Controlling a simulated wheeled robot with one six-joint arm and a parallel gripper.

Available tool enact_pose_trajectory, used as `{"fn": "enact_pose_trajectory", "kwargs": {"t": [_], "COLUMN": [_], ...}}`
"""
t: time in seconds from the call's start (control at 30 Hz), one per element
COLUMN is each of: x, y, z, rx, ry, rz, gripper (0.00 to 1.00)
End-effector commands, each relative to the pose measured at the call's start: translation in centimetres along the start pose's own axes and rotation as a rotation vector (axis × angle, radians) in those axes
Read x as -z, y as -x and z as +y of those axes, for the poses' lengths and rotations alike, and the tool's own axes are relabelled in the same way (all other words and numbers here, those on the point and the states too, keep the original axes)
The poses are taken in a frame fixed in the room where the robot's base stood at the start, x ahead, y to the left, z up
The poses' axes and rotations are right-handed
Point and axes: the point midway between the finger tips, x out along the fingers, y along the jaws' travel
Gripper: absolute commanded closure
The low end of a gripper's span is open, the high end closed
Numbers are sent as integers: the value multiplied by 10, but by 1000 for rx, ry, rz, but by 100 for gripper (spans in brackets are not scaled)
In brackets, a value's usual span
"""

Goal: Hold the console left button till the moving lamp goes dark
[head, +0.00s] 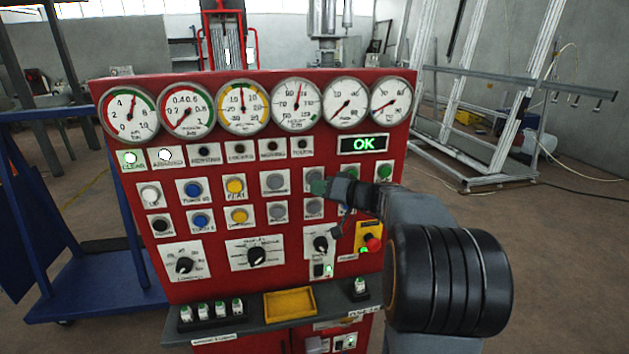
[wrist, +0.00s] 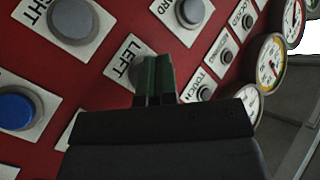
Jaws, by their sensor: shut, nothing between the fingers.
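The red console (head: 225,285) fills the middle of the head view. Its grey left button (wrist: 137,72), beside the LEFT label, is partly hidden behind my fingers in the wrist view. My gripper (head: 320,187) is shut and empty, with its green fingertips (wrist: 155,75) in front of that button. They look to be at its face, but I cannot tell how far it is pressed. The moving lamp (head: 272,148) is in the lamp row under the gauges and looks dark; it also looks unlit in the wrist view (wrist: 226,55).
The clear lamp (head: 130,158) and the lamp beside it (head: 165,156) are lit. A green OK display (head: 364,144) is at the upper right. A red emergency knob (head: 372,243) is below my wrist.

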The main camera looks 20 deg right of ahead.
Motion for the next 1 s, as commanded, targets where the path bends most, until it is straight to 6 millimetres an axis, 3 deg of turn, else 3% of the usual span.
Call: {"fn": "enact_pose_trajectory", "kwargs": {"t": [1.0], "x": [5], "y": [-6], "z": [5], "rx": [0], "ry": [0], "rz": [0], "gripper": [100]}}
